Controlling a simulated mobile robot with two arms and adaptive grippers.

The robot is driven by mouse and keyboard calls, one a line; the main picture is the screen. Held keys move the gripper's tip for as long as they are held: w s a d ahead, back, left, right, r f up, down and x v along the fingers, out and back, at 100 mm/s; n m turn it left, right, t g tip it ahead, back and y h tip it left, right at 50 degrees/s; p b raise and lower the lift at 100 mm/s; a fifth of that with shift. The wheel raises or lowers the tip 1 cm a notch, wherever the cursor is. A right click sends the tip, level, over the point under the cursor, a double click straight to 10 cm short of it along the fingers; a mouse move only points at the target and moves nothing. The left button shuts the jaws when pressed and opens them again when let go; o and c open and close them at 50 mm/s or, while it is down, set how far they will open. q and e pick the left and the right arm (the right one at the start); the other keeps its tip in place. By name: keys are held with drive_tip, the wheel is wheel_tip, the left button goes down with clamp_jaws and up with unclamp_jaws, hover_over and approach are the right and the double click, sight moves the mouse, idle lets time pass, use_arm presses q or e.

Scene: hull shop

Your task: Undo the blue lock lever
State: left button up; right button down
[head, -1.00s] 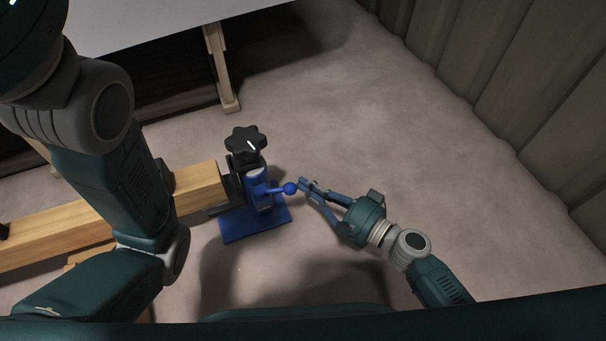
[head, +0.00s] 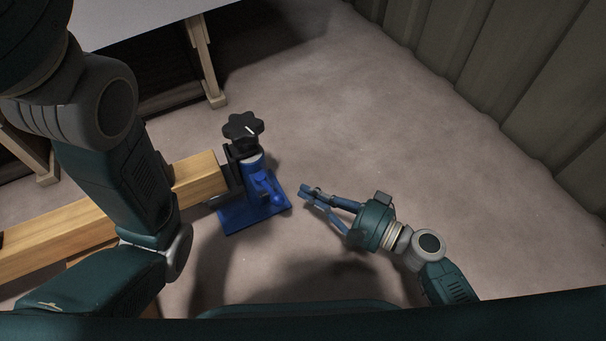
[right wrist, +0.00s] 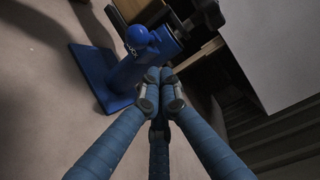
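The blue lock lever (head: 266,187) is on a blue stand (head: 235,217) with a black star-shaped knob (head: 243,127) on top. The lever's ball end (head: 277,200) points down and right in the head view, close to the stand's body. The ball (right wrist: 137,36) also shows in the right wrist view, above the fingertips. My right gripper (head: 305,191) is to the right of the lever, apart from it. In the right wrist view, its fingertips (right wrist: 160,92) are together with nothing between them. My left arm shows at the left, but its gripper is out of the picture.
A wooden beam (head: 100,222) runs left from the stand, partly behind my left arm. A white-topped table (head: 110,25) with wooden legs stands at the back left. A ribbed wall (head: 500,65) runs along the right. The floor between is clear.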

drive_tip(key=v, duration=1)
drive_tip(key=shift+s, duration=0.2)
drive_tip(key=shift+d, duration=0.1)
